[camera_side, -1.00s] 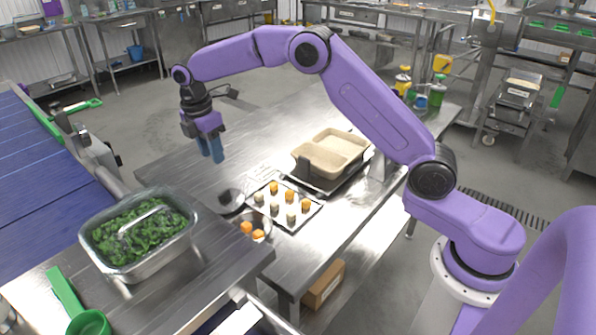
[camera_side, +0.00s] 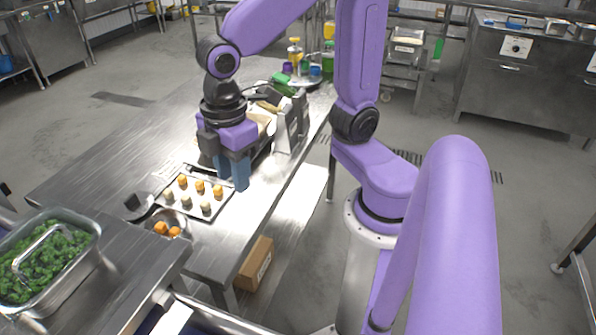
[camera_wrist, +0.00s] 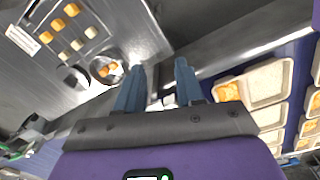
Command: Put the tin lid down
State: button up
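My gripper (camera_side: 233,175) hangs fingers-down in the side view, its blue fingers in front of the right end of the small tray. In the wrist view my gripper (camera_wrist: 158,88) has its fingers apart, with no held thing visible between them. I cannot make out a tin lid for certain. A metal tin of greens (camera_side: 85,262) stands at the left in the side view. A curved silver bar (camera_side: 38,248) crosses its top; I cannot tell whether it belongs to a lid. A dark piece (camera_side: 138,203) lies beside the tray; it also shows in the wrist view (camera_wrist: 75,77).
A small tray (camera_side: 214,209) carries several orange and pale pieces. A bowl (camera_side: 184,226) with orange pieces is near the table's front edge. Pale containers and bottles stand farther back. In the wrist view, pale food trays (camera_wrist: 265,84) lie on blue at the right. The table's left is clear.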

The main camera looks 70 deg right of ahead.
jog(key=s+d+f+m, duration=0.1)
jog(key=s+d+f, duration=0.1)
jog(key=s+d, duration=0.4)
jog(key=s, duration=0.3)
jog(key=shift+s+f, duration=0.2)
jog(key=shift+s, duration=0.2)
